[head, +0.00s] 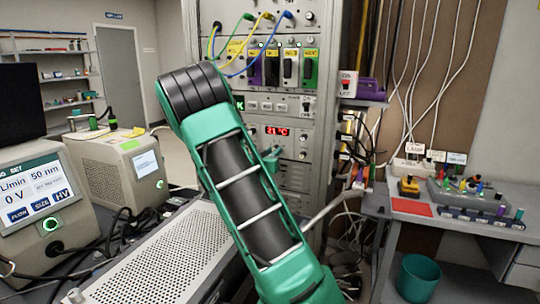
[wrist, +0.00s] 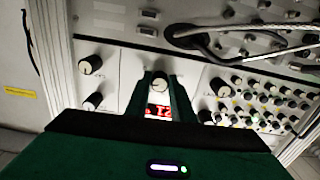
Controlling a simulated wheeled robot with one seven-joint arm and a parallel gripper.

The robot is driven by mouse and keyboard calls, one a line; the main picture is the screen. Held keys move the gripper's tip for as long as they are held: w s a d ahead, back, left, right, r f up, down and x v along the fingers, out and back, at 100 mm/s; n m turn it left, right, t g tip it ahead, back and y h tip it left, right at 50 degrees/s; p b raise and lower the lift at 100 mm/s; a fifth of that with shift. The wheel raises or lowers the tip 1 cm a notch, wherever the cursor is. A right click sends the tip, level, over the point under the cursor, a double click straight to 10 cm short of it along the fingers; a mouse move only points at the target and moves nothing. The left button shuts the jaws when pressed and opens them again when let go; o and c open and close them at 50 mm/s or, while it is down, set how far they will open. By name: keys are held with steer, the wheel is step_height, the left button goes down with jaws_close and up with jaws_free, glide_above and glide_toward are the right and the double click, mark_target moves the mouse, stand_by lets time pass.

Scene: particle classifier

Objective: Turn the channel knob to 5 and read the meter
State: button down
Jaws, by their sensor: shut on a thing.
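In the wrist view my gripper (wrist: 160,80) is shut on a round black knob with a pale cap (wrist: 160,84) on a light panel, one finger on each side. I take it for the channel knob; its pointer and scale cannot be read. A small red-digit display (wrist: 158,111) shows between the fingers, partly hidden and unreadable. In the head view a red display (head: 277,131) on the rack seems to read about 21 °C. Part of my gripper (head: 270,160) shows just below it, and the knob is hidden there.
Other knobs (wrist: 90,65) and a dense group of small knobs (wrist: 262,105) flank the gripper. A metal handle or cable (wrist: 215,38) crosses the panel nearby. Patch cables (head: 250,45) hang on the upper rack. A perforated metal box (head: 150,265) lies below my arm.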

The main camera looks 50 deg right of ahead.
steer(key=m, duration=0.6)
steer(key=shift+w+a+m, duration=0.15)
steer(key=shift+m, duration=0.15)
stand_by(0.3)
steer(key=shift+f, duration=0.1)
steer(key=c, duration=1.5)
jaws_free()
steer(key=shift+c, duration=0.2)
steer(key=v, duration=1)
steer(key=shift+a, duration=0.35)
steer(key=shift+s, duration=0.2)
